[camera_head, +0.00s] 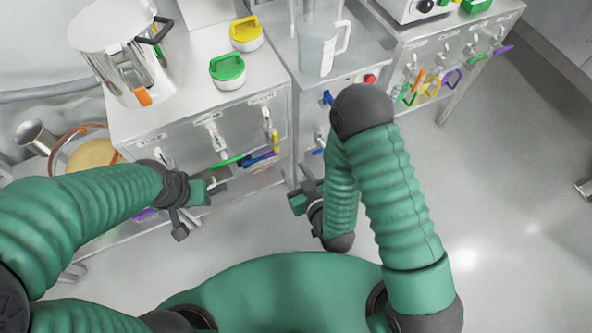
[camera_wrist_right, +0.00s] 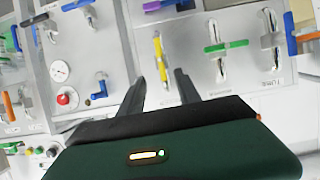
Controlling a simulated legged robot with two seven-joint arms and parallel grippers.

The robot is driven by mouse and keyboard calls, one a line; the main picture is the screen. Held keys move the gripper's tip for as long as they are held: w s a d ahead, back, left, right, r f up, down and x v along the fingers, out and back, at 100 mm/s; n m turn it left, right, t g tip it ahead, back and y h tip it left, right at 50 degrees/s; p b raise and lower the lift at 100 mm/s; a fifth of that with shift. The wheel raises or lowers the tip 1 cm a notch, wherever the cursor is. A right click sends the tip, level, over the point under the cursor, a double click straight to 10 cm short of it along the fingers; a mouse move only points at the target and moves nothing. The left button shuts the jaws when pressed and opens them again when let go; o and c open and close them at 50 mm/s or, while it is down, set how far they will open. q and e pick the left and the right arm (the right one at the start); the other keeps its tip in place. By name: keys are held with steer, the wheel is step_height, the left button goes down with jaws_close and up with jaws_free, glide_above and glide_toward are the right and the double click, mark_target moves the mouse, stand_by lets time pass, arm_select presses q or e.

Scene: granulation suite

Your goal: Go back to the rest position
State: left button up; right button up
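My right gripper (camera_head: 296,177) hangs in front of the steel cabinets, near the gap between the left and middle units. In the right wrist view its two fingers (camera_wrist_right: 160,80) stand apart with nothing between them, facing a steel front panel with coloured handles. My left gripper (camera_head: 208,188) is in front of the left cabinet, close to the green handle (camera_head: 228,161) in the picture. Its fingers are small and partly hidden, so I cannot tell whether they are apart, and no held object is visible.
The left cabinet (camera_head: 185,117) carries a steel pot (camera_head: 120,58) and yellow (camera_head: 246,34) and green (camera_head: 227,71) lidded containers. A clear jug (camera_head: 321,48) stands on the middle unit. Coloured handles stick out from the fronts. The grey floor (camera_head: 500,190) at right is clear.

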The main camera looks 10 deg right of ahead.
steer(key=shift+s+d+r, duration=0.1)
steer(key=shift+s+r, duration=0.05)
steer(key=shift+s, duration=0.2)
